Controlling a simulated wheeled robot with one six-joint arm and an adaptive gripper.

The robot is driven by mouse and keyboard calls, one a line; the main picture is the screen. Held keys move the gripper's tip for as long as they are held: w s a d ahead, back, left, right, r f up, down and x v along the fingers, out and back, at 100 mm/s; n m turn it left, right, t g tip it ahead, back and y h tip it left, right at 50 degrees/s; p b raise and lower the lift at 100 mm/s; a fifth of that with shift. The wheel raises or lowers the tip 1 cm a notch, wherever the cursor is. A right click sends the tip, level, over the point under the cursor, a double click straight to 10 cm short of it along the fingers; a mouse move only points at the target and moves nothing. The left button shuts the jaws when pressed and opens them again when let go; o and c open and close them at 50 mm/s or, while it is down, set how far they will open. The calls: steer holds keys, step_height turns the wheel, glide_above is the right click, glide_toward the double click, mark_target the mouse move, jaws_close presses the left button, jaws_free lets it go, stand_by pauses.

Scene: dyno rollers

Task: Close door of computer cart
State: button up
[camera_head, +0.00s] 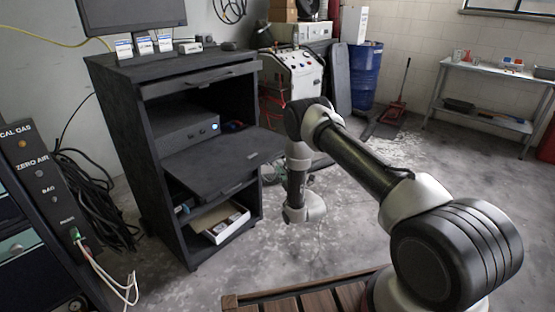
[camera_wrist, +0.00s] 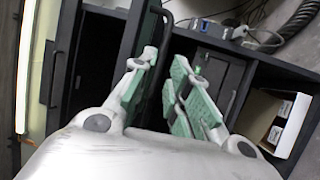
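The dark grey computer cart (camera_head: 130,130) stands at the left in the head view. Its front is open, and a flat panel with a handle, seemingly its door (camera_head: 222,165), sticks out level from the middle of the front. My arm reaches down just right of the panel; the gripper itself cannot be made out there. In the wrist view my gripper (camera_wrist: 160,66) has its green-padded fingers apart, in front of dark cart panels. A bar handle (camera_wrist: 48,75) shows left of the fingers. I cannot tell whether the fingers touch a panel.
A grey computer (camera_head: 185,130) sits inside above the panel. An open box with small cartons (camera_head: 220,222) lies on the bottom shelf; it also shows in the wrist view (camera_wrist: 277,121). A wooden pallet (camera_head: 310,293) lies in front. Floor right of the cart is mostly clear.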

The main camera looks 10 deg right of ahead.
mark_target(277, 158)
steer(key=x, duration=0.6)
steer(key=shift+w, duration=0.2)
jaws_close()
